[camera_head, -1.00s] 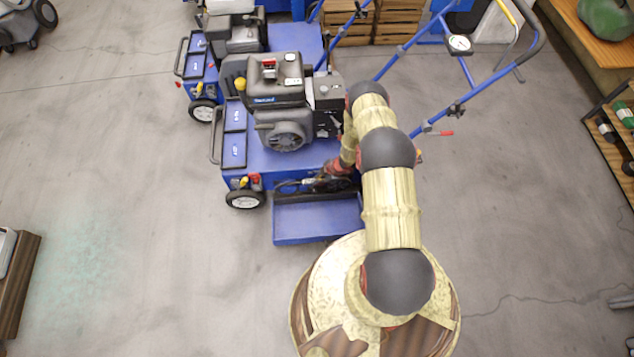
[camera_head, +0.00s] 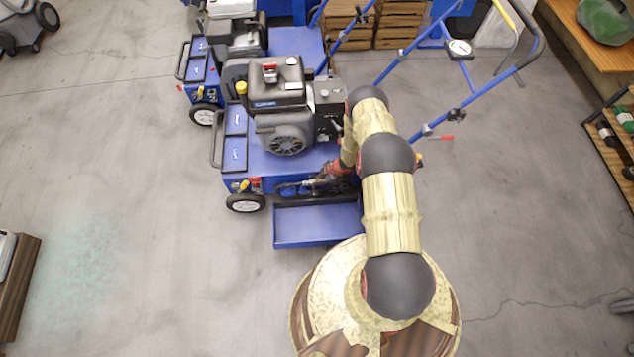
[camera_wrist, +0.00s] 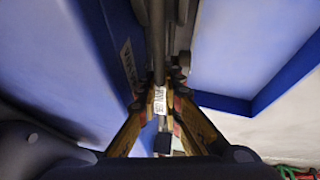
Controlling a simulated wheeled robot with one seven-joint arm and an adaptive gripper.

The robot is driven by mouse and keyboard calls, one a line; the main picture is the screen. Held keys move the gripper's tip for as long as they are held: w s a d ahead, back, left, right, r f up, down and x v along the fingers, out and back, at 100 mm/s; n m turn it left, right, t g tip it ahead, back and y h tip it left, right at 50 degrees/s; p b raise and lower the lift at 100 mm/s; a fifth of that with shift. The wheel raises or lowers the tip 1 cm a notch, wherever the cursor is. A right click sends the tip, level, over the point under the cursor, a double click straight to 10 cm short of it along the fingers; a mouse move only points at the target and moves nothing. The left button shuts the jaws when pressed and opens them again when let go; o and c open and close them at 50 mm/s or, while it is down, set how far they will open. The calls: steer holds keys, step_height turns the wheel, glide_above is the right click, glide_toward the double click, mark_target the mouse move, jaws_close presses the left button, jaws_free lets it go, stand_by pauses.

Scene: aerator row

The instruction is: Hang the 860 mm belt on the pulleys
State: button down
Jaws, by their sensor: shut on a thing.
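My gripper (camera_head: 328,175) is at the side of the nearest blue aerator (camera_head: 262,160), just above its blue tray. In the wrist view my gripper (camera_wrist: 168,95) is shut on a dark belt (camera_wrist: 157,45), which runs away from the fingers toward the top. A white printed label (camera_wrist: 159,101) shows between the fingertips, but I cannot read its length. Dark round parts, which look like pulleys (camera_head: 290,189), show at the machine's side left of my gripper. Whether the belt lies around any pulley is hidden.
The blue tray (camera_head: 300,226) juts out below the pulley side; its wall shows close by in the wrist view (camera_wrist: 275,88). A black engine (camera_head: 280,100) stands above. A second aerator (camera_head: 232,38) is behind.

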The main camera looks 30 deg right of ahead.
steer(key=shift+f, duration=0.35)
stand_by(0.4)
steer(key=c, duration=2)
jaws_free()
steer(key=shift+o, duration=0.6)
steer(key=shift+w+d+r, duration=0.1)
steer(key=shift+d+r, duration=0.2)
steer(key=shift+r, duration=0.25)
steer(key=v, duration=1)
steer(key=shift+s+r, duration=0.3)
steer(key=shift+s, duration=0.2)
